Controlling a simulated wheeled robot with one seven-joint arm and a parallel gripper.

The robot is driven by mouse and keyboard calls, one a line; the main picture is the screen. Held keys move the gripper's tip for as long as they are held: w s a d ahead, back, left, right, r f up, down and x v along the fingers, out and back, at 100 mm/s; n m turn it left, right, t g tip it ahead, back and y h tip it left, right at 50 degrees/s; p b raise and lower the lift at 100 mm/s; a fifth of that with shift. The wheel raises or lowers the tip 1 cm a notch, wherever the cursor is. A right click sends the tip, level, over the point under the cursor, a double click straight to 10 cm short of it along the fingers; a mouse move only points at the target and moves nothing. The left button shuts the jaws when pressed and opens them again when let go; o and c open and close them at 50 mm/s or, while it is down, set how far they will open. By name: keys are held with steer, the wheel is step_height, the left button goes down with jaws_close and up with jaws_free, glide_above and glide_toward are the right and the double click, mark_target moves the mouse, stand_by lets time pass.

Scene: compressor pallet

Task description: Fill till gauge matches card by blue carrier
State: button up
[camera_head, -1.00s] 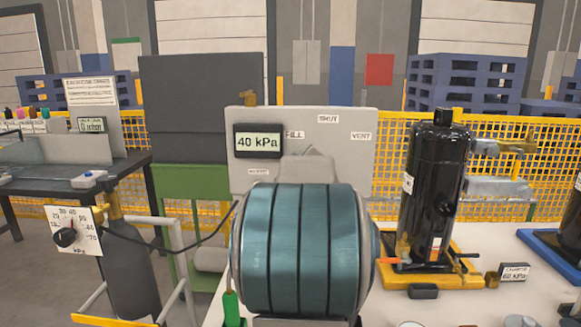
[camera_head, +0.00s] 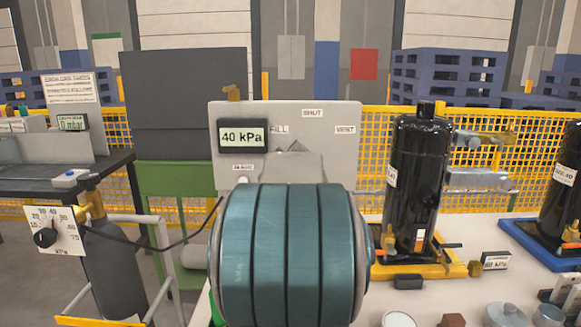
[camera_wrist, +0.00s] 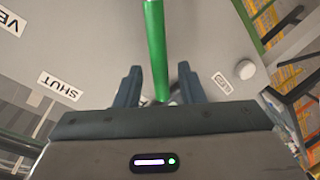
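The grey valve panel (camera_head: 342,170) stands ahead with labels FILL, SHUT and VENT. Its digital gauge (camera_head: 242,136) reads 40 kPa. The blue carrier (camera_head: 540,246) at the right edge holds a black compressor. A small card (camera_head: 495,260) reading 60 kPa stands between it and the yellow carrier (camera_head: 440,268). In the wrist view a green lever (camera_wrist: 155,45) ends between the fingers of my gripper (camera_wrist: 158,85), with gaps on both sides. My arm hides the lever in the head view.
A black compressor (camera_head: 415,185) stands on the yellow carrier. A gas cylinder (camera_head: 112,270) with a dial and black knob (camera_head: 45,238) is at left, its hose running toward the panel. Small parts, including a metal pot (camera_head: 505,314), lie at the bench front right.

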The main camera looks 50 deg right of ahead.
steer(key=v, duration=1.1)
steer(key=shift+s+a, duration=0.2)
steer(key=shift+s, duration=0.15)
